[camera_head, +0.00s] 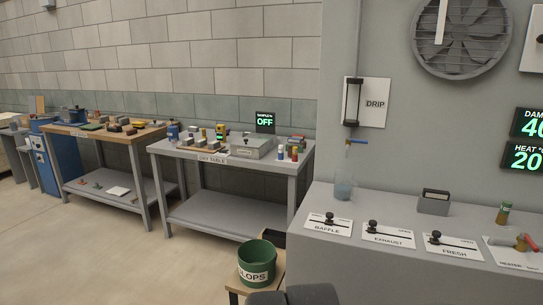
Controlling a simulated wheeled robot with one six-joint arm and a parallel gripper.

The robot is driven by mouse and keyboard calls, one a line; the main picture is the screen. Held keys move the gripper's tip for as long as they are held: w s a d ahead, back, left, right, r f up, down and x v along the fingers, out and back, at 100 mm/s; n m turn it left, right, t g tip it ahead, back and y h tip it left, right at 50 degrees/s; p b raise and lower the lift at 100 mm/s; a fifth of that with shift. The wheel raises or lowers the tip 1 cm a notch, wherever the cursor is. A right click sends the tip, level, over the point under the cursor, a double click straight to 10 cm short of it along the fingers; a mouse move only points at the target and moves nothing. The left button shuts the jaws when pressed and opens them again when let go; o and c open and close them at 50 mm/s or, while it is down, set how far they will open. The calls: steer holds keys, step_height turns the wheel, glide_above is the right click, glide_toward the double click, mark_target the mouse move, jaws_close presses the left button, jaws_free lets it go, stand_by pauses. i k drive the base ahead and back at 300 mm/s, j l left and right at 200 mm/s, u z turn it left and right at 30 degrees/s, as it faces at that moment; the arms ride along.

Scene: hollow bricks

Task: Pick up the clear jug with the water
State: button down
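A clear jug (343,188) with bluish water in it stands upright near the back left corner of the grey bench (318,198). It is below a small blue tap and a clear vertical tube (352,101) on the wall, next to a sign reading DRIP (376,103). The jug is small in view, so its handle and the exact water level are hard to tell. My gripper is not in view. A dark grey rounded shape at the bottom edge may be part of my own body.
Sliders labelled BAFFLE (328,223), EXHAUST (388,234) and FRESH (453,245) line the bench front. A grey box (433,202) stands right of the jug. A green SLOPS bucket (257,263) sits on a low stand. The DRY TABLE (212,159) is left. Open floor lies lower left.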

mark_target(344, 182)
steer(key=i+l, duration=0.15)
steer(key=l, duration=0.25)
steer(key=i+l+u, duration=0.15)
steer(key=l, duration=0.2)
steer(key=i+l, duration=0.1)
steer(key=l, duration=0.3)
steer(key=i+l+u, duration=0.15)
steer(key=l, duration=0.3)
steer(key=i+l, duration=0.1)
steer(key=l, duration=0.3)
steer(key=i+l+u, duration=0.15)
steer(key=l, duration=0.25)
